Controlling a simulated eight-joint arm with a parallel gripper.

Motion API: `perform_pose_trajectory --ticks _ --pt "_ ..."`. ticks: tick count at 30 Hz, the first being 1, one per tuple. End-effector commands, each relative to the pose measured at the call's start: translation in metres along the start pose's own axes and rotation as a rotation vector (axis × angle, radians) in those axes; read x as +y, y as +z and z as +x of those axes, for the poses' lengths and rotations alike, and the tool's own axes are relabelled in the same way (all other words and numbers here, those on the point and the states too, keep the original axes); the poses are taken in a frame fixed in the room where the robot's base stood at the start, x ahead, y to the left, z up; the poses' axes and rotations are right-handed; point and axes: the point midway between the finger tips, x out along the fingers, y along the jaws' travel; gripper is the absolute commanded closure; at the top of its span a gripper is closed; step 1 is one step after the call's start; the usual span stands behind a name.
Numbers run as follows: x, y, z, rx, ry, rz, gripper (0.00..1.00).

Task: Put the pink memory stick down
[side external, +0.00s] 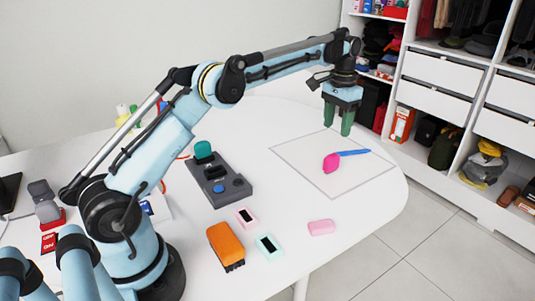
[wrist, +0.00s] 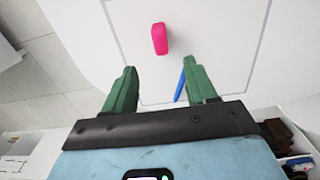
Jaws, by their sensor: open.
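The bright pink piece (side external: 331,162), which looks like the pink memory stick, lies inside a thin outlined square (side external: 300,178) on the white table. It also shows in the wrist view (wrist: 160,39), ahead of the fingertips. A slim blue stick (side external: 355,153) lies close beside it; in the wrist view the blue stick (wrist: 180,86) is partly hidden by the right finger. My gripper (side external: 338,130) is above the far side of the square, pointing down. In the wrist view its green fingers (wrist: 159,66) are apart with nothing held between them.
A pale pink block (side external: 321,227), an orange brush-like item (side external: 225,247) and two small framed pieces (side external: 269,246) (side external: 247,218) lie nearer the front. A dark control box (side external: 220,182) stands left of the square. Open wardrobe shelves (side external: 440,75) stand beyond the table edge.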

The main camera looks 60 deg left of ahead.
Motion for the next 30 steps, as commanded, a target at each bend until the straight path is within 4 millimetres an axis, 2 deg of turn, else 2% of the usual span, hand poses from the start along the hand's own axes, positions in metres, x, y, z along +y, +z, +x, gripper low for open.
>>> perform_pose_trajectory --ticks 8,13,21,26,30 --pt "0.006 0.007 -0.021 0.030 -0.004 0.001 0.43" --pt "0.019 0.027 -0.048 0.107 -0.014 0.002 0.43" --pt "0.042 0.081 -0.076 0.242 -0.023 0.002 0.43" --pt "0.054 0.119 -0.080 0.322 -0.024 0.001 0.43" --pt "0.063 0.155 -0.074 0.392 -0.022 0.002 0.43"
